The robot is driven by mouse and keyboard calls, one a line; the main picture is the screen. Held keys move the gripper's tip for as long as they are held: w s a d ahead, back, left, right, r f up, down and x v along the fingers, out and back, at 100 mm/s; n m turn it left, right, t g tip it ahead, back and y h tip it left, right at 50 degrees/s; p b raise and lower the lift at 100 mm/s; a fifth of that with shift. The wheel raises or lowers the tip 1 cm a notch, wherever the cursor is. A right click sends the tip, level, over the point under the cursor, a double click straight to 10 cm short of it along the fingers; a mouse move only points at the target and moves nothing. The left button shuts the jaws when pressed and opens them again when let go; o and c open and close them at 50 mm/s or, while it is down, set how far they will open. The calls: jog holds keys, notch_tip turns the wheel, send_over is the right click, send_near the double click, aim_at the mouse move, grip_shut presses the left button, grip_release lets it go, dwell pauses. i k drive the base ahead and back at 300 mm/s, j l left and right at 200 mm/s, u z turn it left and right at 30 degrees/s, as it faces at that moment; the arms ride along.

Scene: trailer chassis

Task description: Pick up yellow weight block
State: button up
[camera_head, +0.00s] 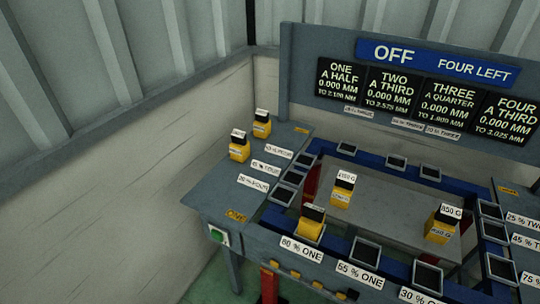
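Several yellow weight blocks with dark tops show in the head view. One yellow block (261,129) and another yellow block (239,152) stand on the grey side table at the left, below white label tags. A yellow block (340,198) labelled with a gram value stands on the grey middle plate. Another yellow block (440,231), its label seeming to read 850 G, stands at that plate's right. A further yellow block (310,229) sits at the front rail, behind the "80 % ONE" label. My gripper is not in view.
The blue frame (452,184) carries several dark square pads around the grey middle plate (388,212). A signboard (420,85) reading "OFF" and "FOUR LEFT" stands behind. The left table (222,200) has bare room, with a green button (218,236) at its front. Walls close the left and back.

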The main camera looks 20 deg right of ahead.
aim_at(238, 147)
jog(key=i+j+u, duration=0.5)
jog(key=i, duration=0.35)
